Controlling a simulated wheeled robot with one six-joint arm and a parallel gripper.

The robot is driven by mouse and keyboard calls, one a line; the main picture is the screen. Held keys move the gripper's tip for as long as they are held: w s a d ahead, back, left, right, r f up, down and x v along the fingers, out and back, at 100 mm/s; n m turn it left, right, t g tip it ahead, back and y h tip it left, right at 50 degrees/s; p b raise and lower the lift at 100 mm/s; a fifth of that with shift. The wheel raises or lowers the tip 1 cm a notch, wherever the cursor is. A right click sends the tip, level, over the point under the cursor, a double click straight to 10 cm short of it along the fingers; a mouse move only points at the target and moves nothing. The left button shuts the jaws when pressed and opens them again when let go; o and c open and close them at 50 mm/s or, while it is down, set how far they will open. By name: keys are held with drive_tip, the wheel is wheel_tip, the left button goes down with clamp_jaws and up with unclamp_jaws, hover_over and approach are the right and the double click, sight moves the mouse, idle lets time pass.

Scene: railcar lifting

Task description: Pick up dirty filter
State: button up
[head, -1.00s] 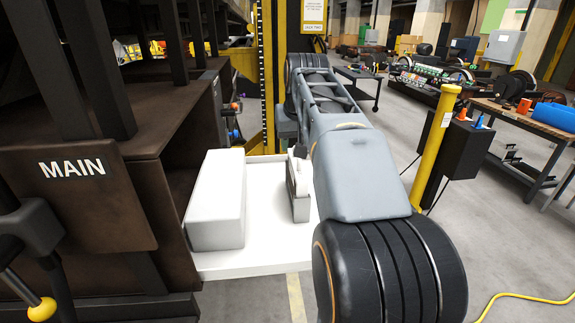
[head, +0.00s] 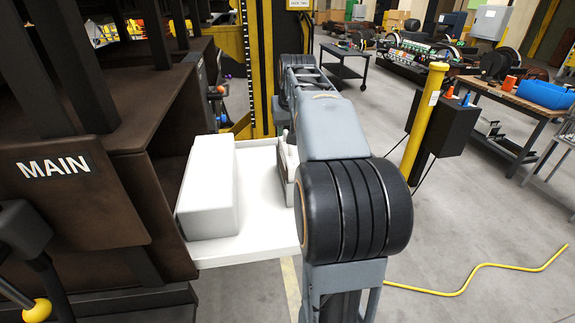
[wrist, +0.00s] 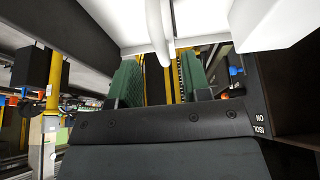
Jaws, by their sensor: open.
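A white tray (head: 262,232) sticks out of the brown cabinet in the head view. A large pale block (head: 207,190) lies on its left side. A thinner upright pale piece (head: 290,165) stands at its right side, partly hidden by my arm; I cannot tell which of the two is the dirty filter. My gripper (wrist: 160,76) shows in the wrist view with its green-padded fingers apart and nothing between them. A white curved bar (wrist: 158,32), like a handle, is beyond the fingertips at the top of that view. In the head view my arm hides the gripper.
The brown cabinet with a MAIN panel (head: 58,168) borders the tray on the left. A yellow post (head: 422,125) and a black box (head: 446,124) stand to the right. A workbench (head: 510,98) is farther right. A yellow cable (head: 480,276) lies on the floor.

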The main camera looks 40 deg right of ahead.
drive_tip(key=shift+p+x, duration=0.4)
drive_tip(key=shift+x, duration=1.8)
drive_tip(key=shift+w, duration=0.1)
drive_tip(key=shift+c, duration=0.2)
clamp_jaws()
